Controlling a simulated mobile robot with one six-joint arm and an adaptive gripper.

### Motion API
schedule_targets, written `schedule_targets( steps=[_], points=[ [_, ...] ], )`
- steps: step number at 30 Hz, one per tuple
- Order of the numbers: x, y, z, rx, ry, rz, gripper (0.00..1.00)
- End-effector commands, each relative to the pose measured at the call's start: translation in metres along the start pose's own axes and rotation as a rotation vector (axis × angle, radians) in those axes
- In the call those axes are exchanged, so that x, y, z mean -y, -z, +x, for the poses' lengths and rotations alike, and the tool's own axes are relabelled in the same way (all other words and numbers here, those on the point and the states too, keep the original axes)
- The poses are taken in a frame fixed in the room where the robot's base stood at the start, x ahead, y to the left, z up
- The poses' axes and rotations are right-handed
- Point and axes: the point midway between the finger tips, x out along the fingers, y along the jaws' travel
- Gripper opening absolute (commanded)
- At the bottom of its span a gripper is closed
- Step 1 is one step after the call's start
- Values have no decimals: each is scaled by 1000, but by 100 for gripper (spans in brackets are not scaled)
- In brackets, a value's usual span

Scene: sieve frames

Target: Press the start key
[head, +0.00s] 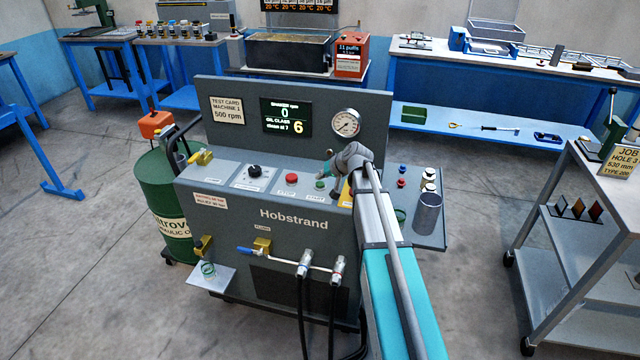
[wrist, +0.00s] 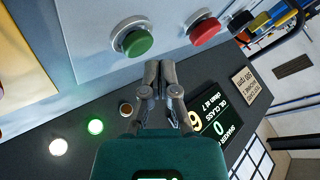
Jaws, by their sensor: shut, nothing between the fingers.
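The green start key (head: 320,184) sits on the sloping top of the grey Hobstrand machine (head: 240,225), right of the red stop key (head: 291,179). In the wrist view the green key (wrist: 138,42) is a round button in a metal ring, and the red key (wrist: 205,30) is to its right. My gripper (head: 326,171) is shut and empty, close to the green key. In the wrist view its fingertips (wrist: 160,66) are just below and right of the green key; I see no contact, though the exact height is unclear.
A display (head: 286,116) reads 0 and oil class 6. A card (head: 227,110) reads 500 rpm. A black knob (head: 254,172) and a yellow-handled valve (head: 201,158) are left of the keys. A metal cup (head: 428,213) stands on the right shelf. A green drum (head: 163,205) stands at left.

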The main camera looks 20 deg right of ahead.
Motion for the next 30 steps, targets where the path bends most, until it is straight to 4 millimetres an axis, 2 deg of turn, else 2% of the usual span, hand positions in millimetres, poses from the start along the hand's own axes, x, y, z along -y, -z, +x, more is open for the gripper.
schedule_targets(
  steps=[19,30],
  points=[
    [23,23,-31,0,0,0,0],
    [25,25,-34,0,0,0,0]
  ],
)
